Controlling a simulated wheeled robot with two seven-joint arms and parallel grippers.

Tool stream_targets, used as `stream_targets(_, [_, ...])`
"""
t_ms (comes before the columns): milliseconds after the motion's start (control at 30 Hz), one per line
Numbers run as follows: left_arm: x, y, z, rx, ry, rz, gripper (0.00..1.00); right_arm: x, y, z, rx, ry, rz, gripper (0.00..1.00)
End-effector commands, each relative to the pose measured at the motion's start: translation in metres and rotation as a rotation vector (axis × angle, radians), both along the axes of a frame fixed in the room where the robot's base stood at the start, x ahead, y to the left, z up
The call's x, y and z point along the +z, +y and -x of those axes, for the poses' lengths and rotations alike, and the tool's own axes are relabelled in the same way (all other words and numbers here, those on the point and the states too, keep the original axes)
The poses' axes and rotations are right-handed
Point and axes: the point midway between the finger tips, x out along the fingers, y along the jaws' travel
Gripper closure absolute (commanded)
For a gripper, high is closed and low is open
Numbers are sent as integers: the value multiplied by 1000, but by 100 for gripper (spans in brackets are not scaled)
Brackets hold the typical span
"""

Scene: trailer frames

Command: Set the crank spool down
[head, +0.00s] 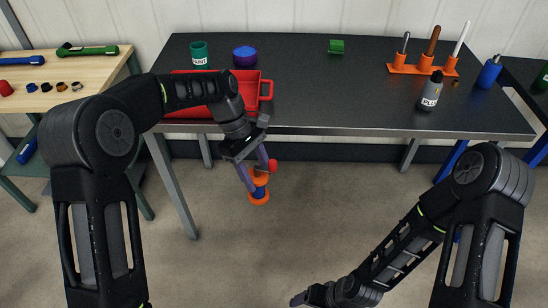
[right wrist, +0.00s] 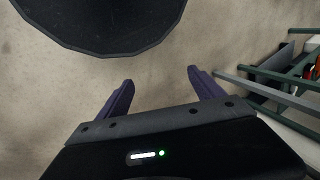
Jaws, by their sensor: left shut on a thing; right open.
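The crank spool (head: 259,190) has orange flanges, a blue middle and a red knob. My left gripper (head: 257,178) is shut on it and holds it in the air in front of the dark table's (head: 330,104) front edge, apart from the tabletop. The gripper's fingers hide part of the spool. My right gripper (head: 300,299) is low at the bottom of the head view, away from the table. In the right wrist view its two purple fingers (right wrist: 159,85) are apart with nothing between them.
A red tray (head: 266,88) stands on the table's left, partly behind my left arm. A green block (head: 336,46), an orange tool rack (head: 423,69) and a grey bottle (head: 431,91) stand further right. The table's middle is clear.

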Motion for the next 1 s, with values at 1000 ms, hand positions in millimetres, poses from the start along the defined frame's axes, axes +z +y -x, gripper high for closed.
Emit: stream_targets(1000, [-119,103,33,-1029,-2,2,96,0,0,0,0,0,0,41])
